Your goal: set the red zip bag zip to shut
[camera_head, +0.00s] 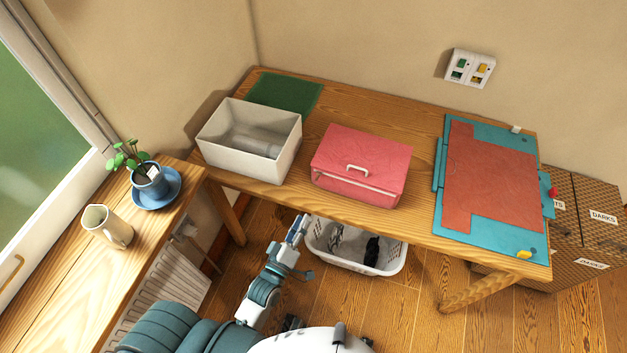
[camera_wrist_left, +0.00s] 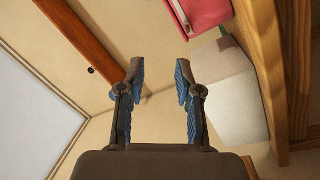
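The red zip bag (camera_head: 375,153) lies on the wooden table near its front edge, between a pale box and a teal board. It has a white handle on top and a pale line along its front side. The zip pull is too small to make out, and I cannot tell how far the zip is open. My left gripper (camera_head: 299,229) is below and in front of the table edge, left of the bag and apart from it. In the left wrist view, its two fingers (camera_wrist_left: 160,82) are spread with nothing between them. The red bag (camera_wrist_left: 205,12) shows there at the top. My right gripper is not in view.
The pale open box (camera_head: 228,158) stands left of the bag, before a green mat (camera_head: 284,93). The teal board (camera_head: 504,246) covers the table's right end. A white basket (camera_head: 394,264) is under the table. A potted plant (camera_head: 148,181) and jug (camera_head: 108,227) stand at left.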

